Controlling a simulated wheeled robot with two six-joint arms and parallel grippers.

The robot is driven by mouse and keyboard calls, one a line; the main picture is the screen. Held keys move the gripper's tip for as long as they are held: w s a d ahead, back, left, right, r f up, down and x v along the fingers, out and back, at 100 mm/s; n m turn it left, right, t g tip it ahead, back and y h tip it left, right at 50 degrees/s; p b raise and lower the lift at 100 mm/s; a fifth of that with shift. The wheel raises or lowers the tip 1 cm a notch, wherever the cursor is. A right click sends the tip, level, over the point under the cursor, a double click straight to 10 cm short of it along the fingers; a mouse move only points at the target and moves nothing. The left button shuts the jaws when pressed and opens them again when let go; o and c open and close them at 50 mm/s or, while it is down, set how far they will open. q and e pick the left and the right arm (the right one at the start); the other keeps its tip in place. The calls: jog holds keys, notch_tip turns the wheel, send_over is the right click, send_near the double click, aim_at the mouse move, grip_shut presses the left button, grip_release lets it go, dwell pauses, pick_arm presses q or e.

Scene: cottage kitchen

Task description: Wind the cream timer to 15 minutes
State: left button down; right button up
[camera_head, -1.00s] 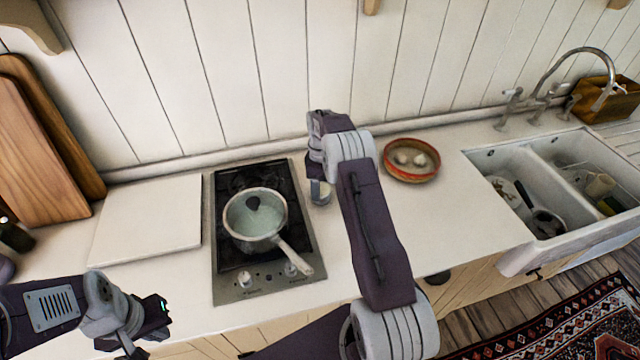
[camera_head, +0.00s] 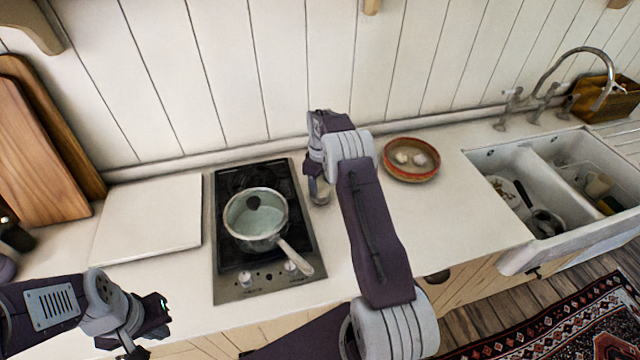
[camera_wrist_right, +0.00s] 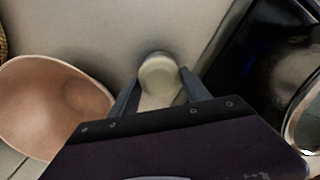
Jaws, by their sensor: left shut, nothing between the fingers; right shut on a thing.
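The cream timer (camera_wrist_right: 159,76) is a small round pale thing standing on the counter, seen from above in the right wrist view. My right gripper (camera_wrist_right: 161,92) is shut on it, one finger on each side. The timer's dial marks are too small and blurred to read. In the head view, my right gripper (camera_head: 319,184) points down at the counter between the hob and the bowl, and my arm and fingers hide most of the timer. My left gripper (camera_head: 157,318) is shut and empty, near the counter's front edge at the lower left.
A pan (camera_head: 255,222) with its handle toward the front right sits on the black hob (camera_head: 229,184), left of my right gripper. A terracotta bowl (camera_head: 411,174) with pale things in it stands to the right. A white board (camera_head: 150,220) lies left of the hob.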

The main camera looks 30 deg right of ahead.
aim_at(320, 185)
jog(key=shift+m, duration=0.4)
dwell(0.9)
jog(key=o, duration=1.1)
notch_tip(320, 185, up, 9)
jog(key=shift+r+b, duration=0.1)
jog(key=shift+b, duration=0.55)
